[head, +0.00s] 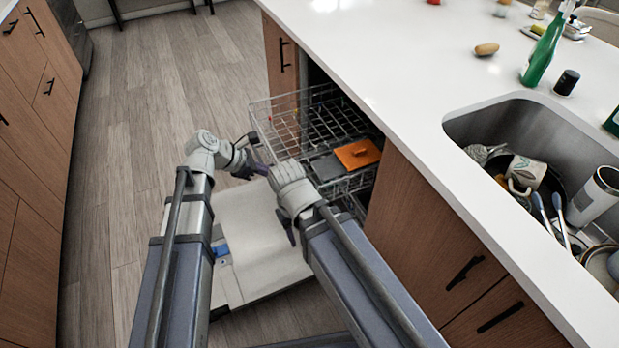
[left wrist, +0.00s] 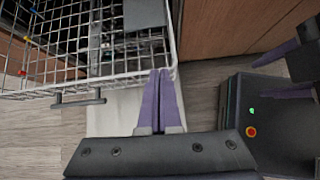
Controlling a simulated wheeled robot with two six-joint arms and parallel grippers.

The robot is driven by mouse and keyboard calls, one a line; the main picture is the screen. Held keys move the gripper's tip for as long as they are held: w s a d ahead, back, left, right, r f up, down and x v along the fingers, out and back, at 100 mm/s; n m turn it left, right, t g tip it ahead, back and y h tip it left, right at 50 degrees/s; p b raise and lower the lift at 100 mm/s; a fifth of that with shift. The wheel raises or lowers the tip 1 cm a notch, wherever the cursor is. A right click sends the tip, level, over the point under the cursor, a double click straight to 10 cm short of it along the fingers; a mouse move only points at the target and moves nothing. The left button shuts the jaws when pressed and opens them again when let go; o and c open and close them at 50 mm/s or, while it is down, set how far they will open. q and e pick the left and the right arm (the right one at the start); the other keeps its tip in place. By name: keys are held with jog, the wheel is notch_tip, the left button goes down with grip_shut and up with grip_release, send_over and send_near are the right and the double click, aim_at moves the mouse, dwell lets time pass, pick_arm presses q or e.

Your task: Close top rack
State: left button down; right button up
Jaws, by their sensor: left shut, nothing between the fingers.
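The top rack (head: 285,112), a white wire basket, is pulled out of the dishwasher under the counter, above the lowered door (head: 250,230). In the left wrist view the rack (left wrist: 120,68) fills the upper left. My left gripper (head: 256,167) is shut and empty by the rack's outer corner. In the left wrist view its purple fingertips (left wrist: 160,72) overlap the rack's rim; I cannot tell whether they touch. My right gripper (left wrist: 282,74) has its purple fingers spread apart, clear of the rack. In the head view the right arm's wrist hides most of it.
An orange flat item (head: 358,153) and a grey one (head: 327,167) lie in the rack area. The white counter (head: 400,70) overhangs the dishwasher. A sink (head: 530,122) full of dishes is at right. Open wooden floor (head: 150,130) lies left of the door.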

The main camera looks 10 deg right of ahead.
pick_arm(q)
jog(key=w+d+f+b, duration=0.3)
jog(key=d+f+b, duration=0.4)
jog(key=d, duration=0.3)
jog(key=shift+w+d+n, duration=0.15)
jog(key=shift+d+n, duration=0.15)
jog(key=shift+d, duration=0.05)
dwell(0.3)
